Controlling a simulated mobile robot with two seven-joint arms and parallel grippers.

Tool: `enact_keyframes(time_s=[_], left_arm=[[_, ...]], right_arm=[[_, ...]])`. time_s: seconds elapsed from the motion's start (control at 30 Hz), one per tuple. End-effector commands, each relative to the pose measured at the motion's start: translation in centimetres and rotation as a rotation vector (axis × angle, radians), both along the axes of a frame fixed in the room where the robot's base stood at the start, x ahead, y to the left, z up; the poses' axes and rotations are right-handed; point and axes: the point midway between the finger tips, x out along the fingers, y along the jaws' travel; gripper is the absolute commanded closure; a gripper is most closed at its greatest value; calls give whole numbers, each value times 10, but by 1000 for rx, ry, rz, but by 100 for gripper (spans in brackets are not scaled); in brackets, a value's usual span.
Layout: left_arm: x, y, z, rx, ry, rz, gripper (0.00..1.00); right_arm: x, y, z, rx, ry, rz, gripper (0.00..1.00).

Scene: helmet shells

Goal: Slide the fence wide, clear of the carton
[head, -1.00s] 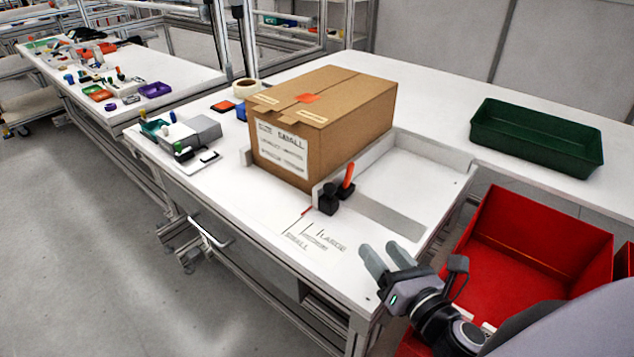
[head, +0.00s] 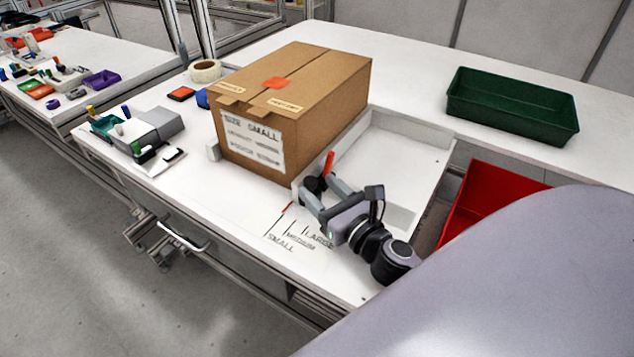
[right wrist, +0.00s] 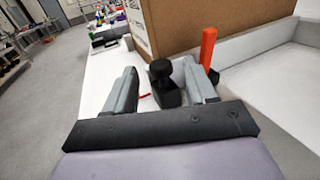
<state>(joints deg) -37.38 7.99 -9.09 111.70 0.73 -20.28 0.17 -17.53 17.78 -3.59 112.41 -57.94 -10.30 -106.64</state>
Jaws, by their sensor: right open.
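The fence (head: 347,146) is a pale upright wall along the right side of the brown carton (head: 262,105), close against it; I cannot tell whether they touch. At the fence's near end are a black knob (right wrist: 163,84) and an orange lever (right wrist: 208,46). My right gripper (head: 320,188) is open, its fingers on either side of the knob, which also shows between them in the right wrist view. Contact with the knob is not clear. A red pointer (head: 287,207) lies near the SMALL line of the printed scale (head: 290,238). My left gripper is not in view.
A shallow white bay (head: 405,150) right of the fence is empty. A green tray (head: 512,112) stands at the back right, and a red bin (head: 485,195) is beyond the bench's right edge. A grey device (head: 155,127) and tape roll (head: 205,71) are left of the carton.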

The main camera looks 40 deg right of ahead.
Motion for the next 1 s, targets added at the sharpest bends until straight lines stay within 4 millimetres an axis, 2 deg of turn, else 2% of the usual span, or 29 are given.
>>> enact_keyframes(time_s=[0.2,0.53,0.7,1.0], left_arm=[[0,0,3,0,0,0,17],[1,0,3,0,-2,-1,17],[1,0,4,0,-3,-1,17],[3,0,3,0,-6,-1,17]], right_arm=[[15,0,0,2,0,0,44],[17,0,0,2,1,0,44],[17,0,0,2,1,0,100],[10,-3,-2,0,3,-1,100]])
